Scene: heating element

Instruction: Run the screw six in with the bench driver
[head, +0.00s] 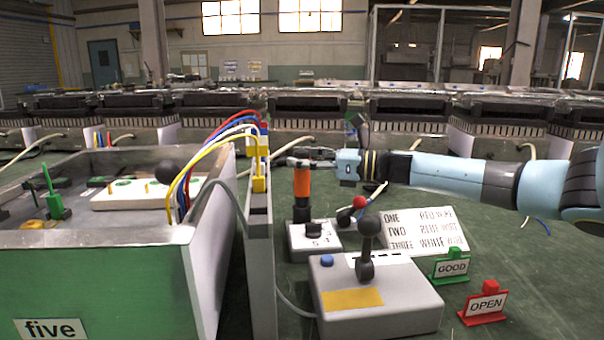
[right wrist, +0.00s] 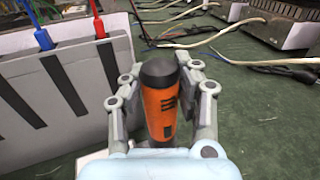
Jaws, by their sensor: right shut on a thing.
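The bench driver (head: 301,183), an orange cylinder with a black cap and a dark lower end, is upright at a small grey block with a black dial (head: 314,238). Whether its lower end touches the block is unclear. My right gripper (head: 303,163) reaches in from the right and is shut around the driver's upper part. In the right wrist view the driver (right wrist: 161,100) stands between the two fingers (right wrist: 160,88). Screw six cannot be made out. An open metal box (head: 90,280) labelled five holds a white board (head: 130,194). My left gripper is out of view.
A grey upright panel (head: 262,260) with coloured leads stands left of the driver. A grey box with a black lever (head: 367,250), a wire-label card (head: 420,230), a green GOOD sign (head: 451,267) and a red OPEN sign (head: 485,304) stand in front. Green bench shows around them.

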